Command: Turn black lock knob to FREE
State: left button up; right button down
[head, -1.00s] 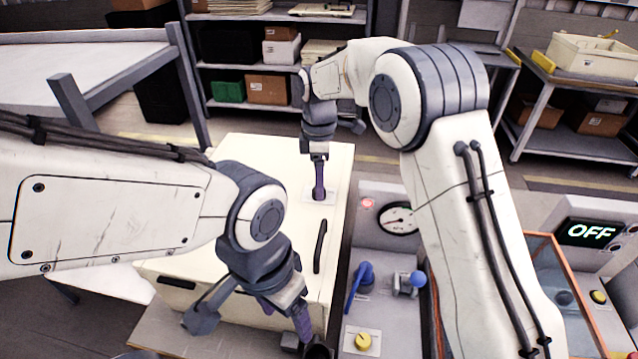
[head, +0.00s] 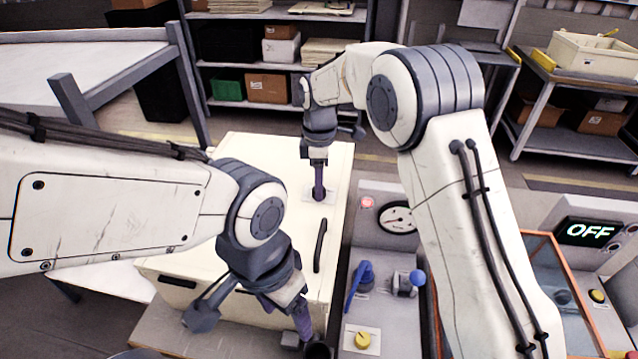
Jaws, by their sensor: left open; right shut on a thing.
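My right gripper (head: 319,188) points straight down at the top of the cream cabinet (head: 240,160). It is shut on a small dark knob (head: 319,198) on a pale plate (head: 331,195). The fingers hide most of this knob, and no lock marking or pointer can be read. My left gripper (head: 304,330) is open near the cabinet's front edge. A black round part (head: 318,351) is just below its fingertips, partly cut off by the picture's bottom edge; I cannot tell whether they touch.
A black bar handle (head: 320,245) lies on the cabinet top between the grippers. The grey panel at right carries a blue lever (head: 359,284), a blue-knobbed part (head: 416,278), a yellow knob (head: 362,340) and a dial gauge (head: 398,218). A display (head: 590,232) reads OFF.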

jog(key=m+p, duration=0.1)
jog(key=m, duration=0.2)
jog(key=shift+r+m+p, duration=0.15)
jog(key=shift+m+p, duration=0.15)
jog(key=m+p, duration=0.1)
jog(key=m, duration=0.3)
jog(key=shift+m, duration=0.3)
jog(key=m+p, duration=0.1)
jog(key=m, duration=0.3)
jog(key=shift+y, duration=0.3)
jog(key=m+p, duration=0.1)
jog(key=m, duration=0.4)
jog(key=shift+t, duration=0.3)
jog(key=shift+m, duration=0.3)
jog(key=shift+c, duration=2.3)
grip_release()
jog(key=shift+s, duration=0.1)
